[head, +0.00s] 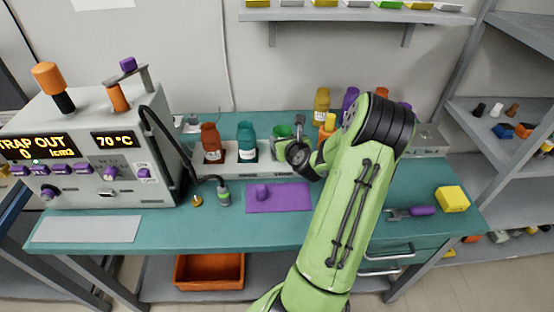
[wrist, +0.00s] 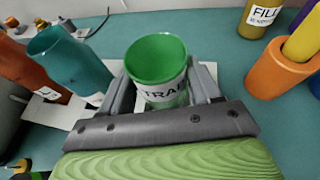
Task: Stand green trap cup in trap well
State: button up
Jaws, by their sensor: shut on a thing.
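The green trap cup (wrist: 158,60) is upright and open-topped, with a white "TRAP" label, between the fingers of my gripper (wrist: 160,88) in the wrist view. My gripper is shut on it. In the head view the green cup (head: 283,131) shows at the right part of the grey rack (head: 270,169), just left of my gripper (head: 291,140). The cup's base is hidden by my gripper and the rack, so I cannot tell whether it rests in a well. The trap well itself is not clearly visible.
A red bottle (head: 211,143) and a teal bottle (head: 247,142) stand left of the cup. A purple mat (head: 280,201) lies in front. Yellow, purple and orange containers stand behind my arm. The grey instrument (head: 80,150) fills the left; the teal bench front is mostly clear.

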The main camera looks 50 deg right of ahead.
notch_tip(320, 180, down, 5)
jog(key=shift+b, duration=1)
jog(key=shift+r, duration=0.2)
jog(key=shift+f, duration=0.15)
jog(key=o, duration=1.1)
